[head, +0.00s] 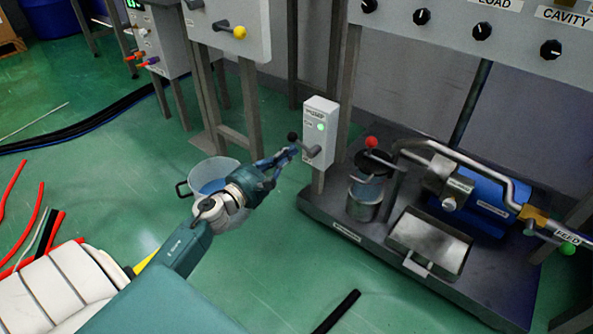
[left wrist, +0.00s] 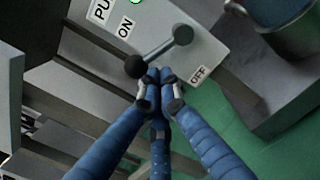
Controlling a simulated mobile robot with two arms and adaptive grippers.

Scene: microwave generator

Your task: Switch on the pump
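The white pump switch box (head: 320,132) stands on a post in the middle of the head view, with a bright green lamp. Its lever (head: 304,146) ends in a black knob (head: 292,137) pointing left. In the left wrist view, the box (left wrist: 215,35) shows ON and OFF labels. The lever knob (left wrist: 136,67) there is nearer ON than OFF. My left gripper (head: 284,156) is just below the knob, its blue fingers drawn together. In the wrist view the fingertips (left wrist: 158,88) are beside the knob, with nothing seen between them; contact is unclear. My right gripper is out of view.
A metal pump skid (head: 335,225) with a red-knobbed pot and a blue motor (head: 485,205) stands right of the box. A bucket (head: 210,172) is behind my left forearm. Red and black hoses lie on the green floor at left. A control panel (head: 450,35) overhangs at upper right.

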